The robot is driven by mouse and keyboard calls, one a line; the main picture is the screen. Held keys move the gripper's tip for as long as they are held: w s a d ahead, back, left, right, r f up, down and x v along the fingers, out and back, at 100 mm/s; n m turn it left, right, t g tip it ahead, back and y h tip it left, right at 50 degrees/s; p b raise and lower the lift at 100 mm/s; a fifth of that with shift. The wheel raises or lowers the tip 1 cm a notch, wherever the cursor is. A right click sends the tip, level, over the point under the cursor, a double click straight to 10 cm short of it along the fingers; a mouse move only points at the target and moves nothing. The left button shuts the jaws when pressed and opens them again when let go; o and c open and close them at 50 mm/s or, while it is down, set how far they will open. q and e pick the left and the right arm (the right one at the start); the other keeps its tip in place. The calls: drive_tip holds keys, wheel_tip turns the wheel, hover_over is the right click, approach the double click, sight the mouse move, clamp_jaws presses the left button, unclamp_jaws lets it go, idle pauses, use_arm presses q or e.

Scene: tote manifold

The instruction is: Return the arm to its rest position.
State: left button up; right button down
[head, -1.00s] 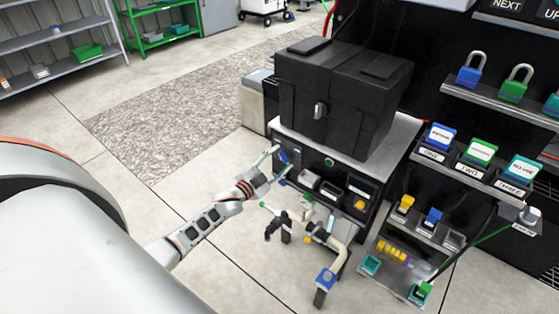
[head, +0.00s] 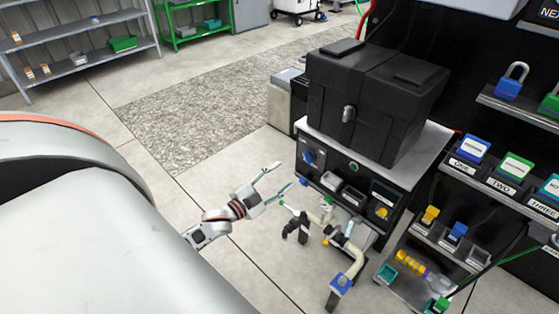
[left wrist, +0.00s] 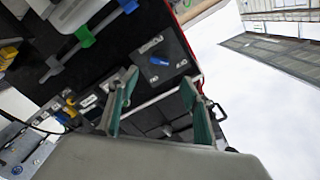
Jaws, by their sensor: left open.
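My left gripper (head: 277,179) is in the head view, left of the bench front and above the floor. Its two fingers are spread, with nothing between them. In the left wrist view the gripper's green-lined fingers (left wrist: 158,108) also stand apart and empty. Part of my left arm fills the lower left of the head view. My right gripper is not in view.
A black tote (head: 378,98) stands on the grey-topped bench (head: 431,147). Pipe fittings with a blue handle (head: 341,282) stand in front of it. Open floor lies left of the bench.

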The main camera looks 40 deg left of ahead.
use_arm(q)
drive_tip(key=shift+s+d, duration=0.1)
idle(0.5)
drive_tip(key=s+d+f+n+g+p, duration=0.2)
drive_tip(key=s+d+f+g, duration=0.1)
drive_tip(key=s+d, duration=0.8)
drive_tip(key=s+d+f+n+g+h+p, duration=0.1)
drive_tip(key=s+d+f+n+g, duration=0.2)
drive_tip(key=s+d, duration=0.9)
drive_tip(key=shift+d+f+n+g+p, duration=0.35)
drive_tip(key=shift+f+g, duration=0.25)
drive_tip(key=shift+g, duration=0.2)
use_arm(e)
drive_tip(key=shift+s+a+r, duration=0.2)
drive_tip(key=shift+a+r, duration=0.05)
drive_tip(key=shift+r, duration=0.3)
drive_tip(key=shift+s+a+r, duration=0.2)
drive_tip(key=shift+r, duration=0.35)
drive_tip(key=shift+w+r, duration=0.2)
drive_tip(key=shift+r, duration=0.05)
